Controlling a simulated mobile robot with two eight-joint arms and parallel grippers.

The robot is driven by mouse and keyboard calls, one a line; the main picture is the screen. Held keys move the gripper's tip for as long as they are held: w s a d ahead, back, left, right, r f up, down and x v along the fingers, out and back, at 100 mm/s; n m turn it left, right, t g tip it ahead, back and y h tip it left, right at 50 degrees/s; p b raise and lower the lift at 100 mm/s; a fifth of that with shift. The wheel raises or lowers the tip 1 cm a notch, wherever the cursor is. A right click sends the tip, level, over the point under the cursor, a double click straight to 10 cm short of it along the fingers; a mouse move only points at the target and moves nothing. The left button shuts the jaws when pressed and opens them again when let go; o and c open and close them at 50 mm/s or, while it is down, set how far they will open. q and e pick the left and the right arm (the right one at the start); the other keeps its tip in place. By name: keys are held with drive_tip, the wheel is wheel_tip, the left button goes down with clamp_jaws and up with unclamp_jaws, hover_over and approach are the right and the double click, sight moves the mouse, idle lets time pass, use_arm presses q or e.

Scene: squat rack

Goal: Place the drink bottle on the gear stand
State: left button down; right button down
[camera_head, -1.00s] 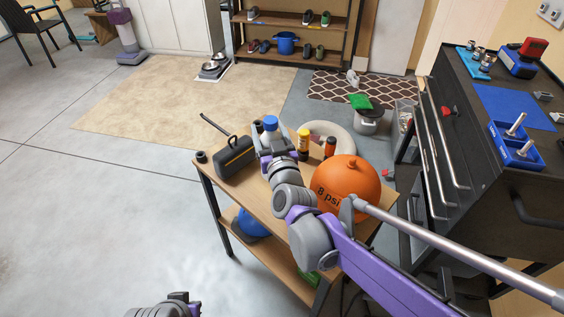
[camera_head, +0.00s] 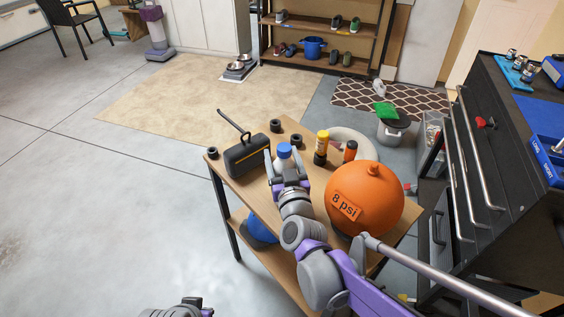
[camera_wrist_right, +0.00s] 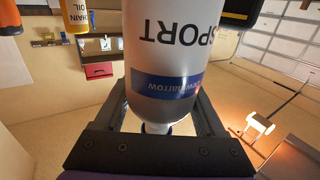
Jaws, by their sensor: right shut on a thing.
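The drink bottle (camera_head: 284,160) is white with a blue cap and stands upright in my right gripper (camera_head: 287,168). In the right wrist view the bottle (camera_wrist_right: 172,50) shows upside-down "SPORT" lettering and a blue band, between the two dark fingers (camera_wrist_right: 165,118). The gear stand seems to be the two-level wooden table (camera_head: 262,197). The bottle is over its top, between a dark case and a yellow-and-black bottle; I cannot tell whether its base touches the wood. Only a piece of my left arm shows at the bottom edge; its gripper is out of view.
On the stand are the dark case (camera_head: 246,154), an orange "8 psi" ball (camera_head: 365,200), a yellow-and-black bottle (camera_head: 322,146), an orange-and-black bottle (camera_head: 350,152) and small dark round items (camera_head: 276,126). A black tool cabinet (camera_head: 510,150) stands right. The floor at left is clear.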

drive_tip(key=shift+f, duration=0.75)
unclamp_jaws()
drive_tip(key=shift+s, duration=0.35)
drive_tip(key=p+v, duration=0.2)
drive_tip(key=v, duration=0.9)
drive_tip(key=shift+s, duration=0.15)
drive_tip(key=shift+d, duration=0.1)
